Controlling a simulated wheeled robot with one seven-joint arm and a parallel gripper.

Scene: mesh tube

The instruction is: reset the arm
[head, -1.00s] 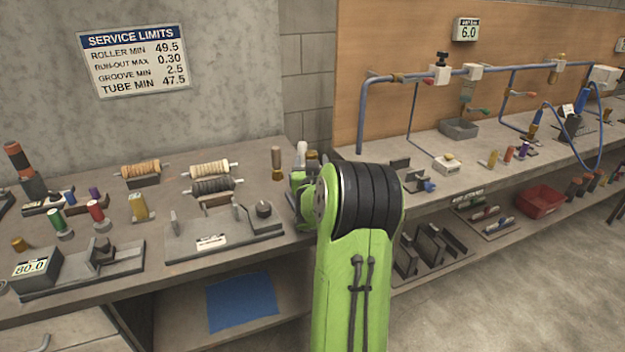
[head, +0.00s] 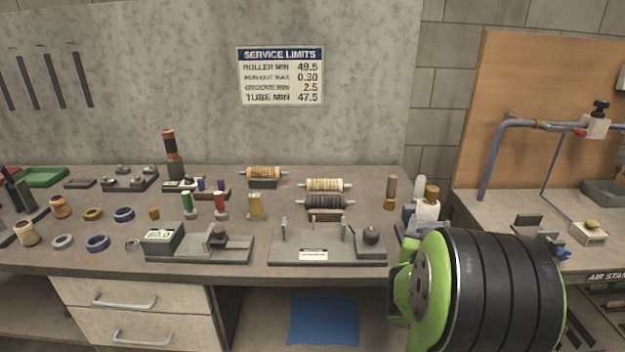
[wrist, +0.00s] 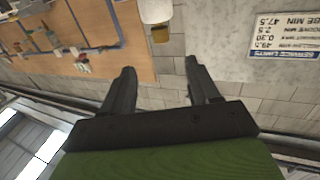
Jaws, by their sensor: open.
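My gripper (wrist: 160,88) shows in the wrist view with its two dark fingers spread apart and nothing between them. Beyond the fingers is the grey block wall; the picture there is upside down. In the head view my green arm with its black ribbed joint stands at the lower right, in front of the bench's right end. The gripper's fingers cannot be made out in the head view.
The bench (head: 330,275) holds rollers, rings, coloured cylinders and a measuring fixture (head: 300,255). Bottles (head: 427,212) stand close behind my arm. A service limits sign (head: 281,76) hangs on the wall. A second bench with blue pipework (head: 487,165) is at the right.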

